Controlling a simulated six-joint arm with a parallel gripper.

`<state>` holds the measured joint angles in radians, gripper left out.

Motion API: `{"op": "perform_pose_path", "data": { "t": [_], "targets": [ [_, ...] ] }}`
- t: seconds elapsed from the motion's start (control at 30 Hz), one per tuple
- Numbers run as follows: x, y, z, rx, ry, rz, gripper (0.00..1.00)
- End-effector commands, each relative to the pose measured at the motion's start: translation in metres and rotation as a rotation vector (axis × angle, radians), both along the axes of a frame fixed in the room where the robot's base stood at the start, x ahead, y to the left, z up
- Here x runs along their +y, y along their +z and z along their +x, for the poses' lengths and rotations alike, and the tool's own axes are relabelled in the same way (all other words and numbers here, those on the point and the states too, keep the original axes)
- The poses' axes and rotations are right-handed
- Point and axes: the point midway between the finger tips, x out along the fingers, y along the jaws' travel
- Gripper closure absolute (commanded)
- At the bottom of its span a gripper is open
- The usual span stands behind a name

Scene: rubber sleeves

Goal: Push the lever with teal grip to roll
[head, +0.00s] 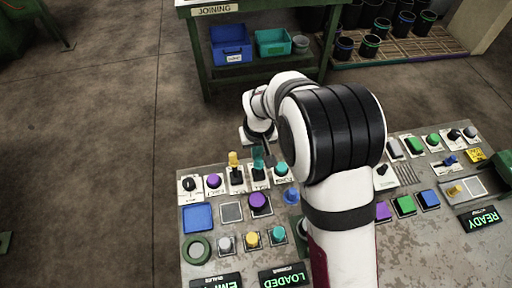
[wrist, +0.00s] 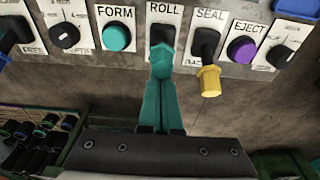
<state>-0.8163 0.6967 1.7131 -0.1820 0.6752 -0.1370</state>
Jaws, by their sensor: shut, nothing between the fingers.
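The lever with the teal grip (head: 258,157) stands on the panel's far-left row, beside a yellow-gripped lever (head: 234,160). In the wrist view the teal grip (wrist: 162,60) is at top centre, below the label ROLL, and its black base (wrist: 162,34) shows above it. My gripper (wrist: 162,88) has its teal-green fingers shut and empty, with the tips right at the teal grip. They overlap it in the picture, so I cannot tell whether they touch. In the head view my gripper (head: 268,152) is just right of the lever, partly hidden by my arm.
The yellow SEAL lever (wrist: 208,80) is close on the right in the wrist view. A teal FORM button (wrist: 117,37) is on the left and a purple EJECT button (wrist: 242,50) farther right. The panel (head: 215,258) is crowded with buttons; a green bench (head: 255,72) stands beyond.

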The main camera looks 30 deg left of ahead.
Motion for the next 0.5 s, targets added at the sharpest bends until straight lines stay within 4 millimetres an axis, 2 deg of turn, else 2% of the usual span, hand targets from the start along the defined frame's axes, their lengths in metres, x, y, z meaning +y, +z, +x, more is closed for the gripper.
{"op": "perform_pose_path", "data": {
  "t": [0.5],
  "targets": [
    [-0.0047,0.0000,-0.0047,0.000,0.000,0.000,1.00]
  ]
}}
